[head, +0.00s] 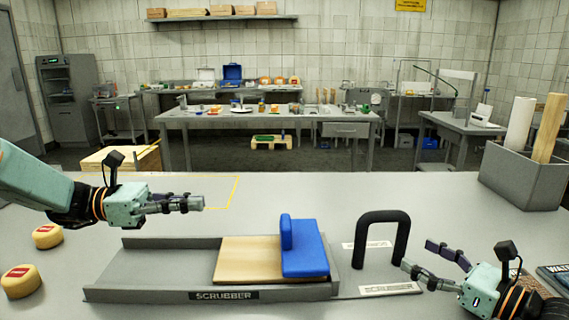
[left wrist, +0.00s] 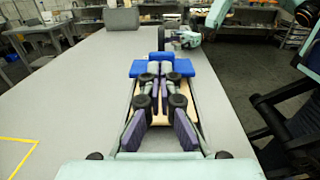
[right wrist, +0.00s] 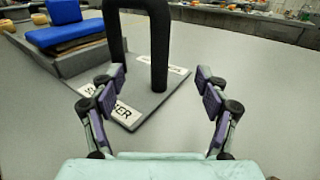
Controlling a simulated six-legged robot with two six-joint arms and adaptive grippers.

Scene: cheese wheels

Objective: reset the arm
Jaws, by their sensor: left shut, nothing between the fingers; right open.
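My left gripper (head: 202,203) is shut and empty, held above the table over the left part of the scrubber tray. In the left wrist view its fingers (left wrist: 160,75) are together, with the blue block beyond them. My right gripper (head: 420,258) is open and empty at the right, near the black arch handle (head: 384,215). In the right wrist view its fingers (right wrist: 162,85) are spread wide, with the black handle standing beyond them. Neither gripper appears to touch anything.
A grey tray (head: 150,277) labelled SCRUBBER holds a wooden board (head: 245,262) with a blue block (head: 304,255) on it. Two yellow cheese wheels (head: 47,237) sit at the left. A grey bin (head: 520,180) stands at the back right. The table's (head: 300,190) back middle is clear.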

